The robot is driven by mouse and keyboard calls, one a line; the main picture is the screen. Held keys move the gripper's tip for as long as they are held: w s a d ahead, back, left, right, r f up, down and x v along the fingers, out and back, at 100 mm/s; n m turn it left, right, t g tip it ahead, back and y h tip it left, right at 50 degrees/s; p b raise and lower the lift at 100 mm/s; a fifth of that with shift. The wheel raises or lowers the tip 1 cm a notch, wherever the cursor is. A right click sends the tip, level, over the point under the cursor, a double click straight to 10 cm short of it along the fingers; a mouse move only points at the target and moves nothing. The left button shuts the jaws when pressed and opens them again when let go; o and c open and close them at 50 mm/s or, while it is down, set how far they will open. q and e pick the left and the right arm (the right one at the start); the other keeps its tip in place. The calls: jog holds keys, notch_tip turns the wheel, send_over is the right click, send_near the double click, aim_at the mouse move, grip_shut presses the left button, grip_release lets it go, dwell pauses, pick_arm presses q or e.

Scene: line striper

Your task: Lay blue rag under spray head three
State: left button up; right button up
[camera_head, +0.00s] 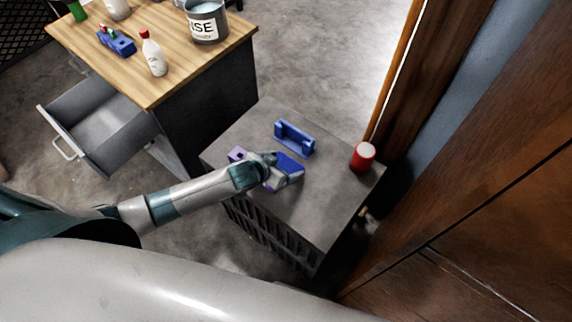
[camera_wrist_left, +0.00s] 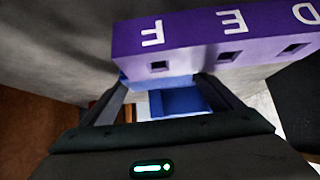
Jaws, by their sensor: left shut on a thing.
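My left gripper (camera_head: 276,164) is low over the grey cabinet top and shut on a flat blue piece (camera_head: 290,164), which looks like the blue rag. A purple bar (camera_wrist_left: 215,38) with white letters and small square holes lies just beyond the fingertips. In the head view the purple bar (camera_head: 237,154) is partly hidden by the gripper. I cannot make out a spray head marked three. My right gripper is not in view.
A blue bracket-like holder (camera_head: 294,138) and a red can (camera_head: 362,158) stand on the grey cabinet (camera_head: 310,215). A wooden desk (camera_head: 120,62) with a bottle, a bucket and an open drawer (camera_head: 100,132) is at left. A brown door stands close at right.

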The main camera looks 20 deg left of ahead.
aim_at(284, 166)
pick_arm(q)
jog(key=shift+r, duration=0.8)
notch_tip(284, 166, up, 2)
jog(key=shift+r+b, duration=0.25)
jog(key=shift+b, duration=0.1)
jog(key=s+d+r+b, duration=0.1)
jog(key=s+d+r, duration=0.6)
jog(key=s, duration=0.1)
jog(key=shift+s+d, duration=0.3)
jog(key=shift+d, duration=0.1)
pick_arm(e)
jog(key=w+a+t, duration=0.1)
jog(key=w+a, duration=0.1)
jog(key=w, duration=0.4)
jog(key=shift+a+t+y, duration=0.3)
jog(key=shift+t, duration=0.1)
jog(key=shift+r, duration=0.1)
